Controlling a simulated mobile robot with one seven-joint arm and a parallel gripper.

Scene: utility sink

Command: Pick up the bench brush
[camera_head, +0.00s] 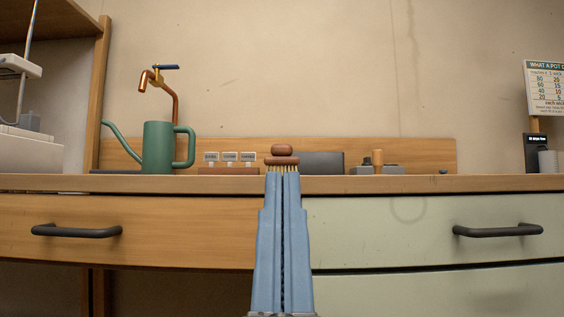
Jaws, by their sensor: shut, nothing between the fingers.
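The bench brush (282,151) stands on the wooden counter near the middle of the view. It has a reddish-brown wooden knob and body over pale bristles. My gripper (282,172), with long blue fingers, points at the counter from below. Its fingers are together and empty. The fingertips line up in the picture with the lower part of the brush and hide some of its bristles. I cannot tell how far in front of the brush they are.
A green watering can (158,147) stands left under a copper tap (164,86). Small labelled cards (229,158) are left of the brush. A dark panel (322,162) and a grey block with a wooden peg (377,160) are to its right. Drawers with black handles (77,231) front the counter (430,183).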

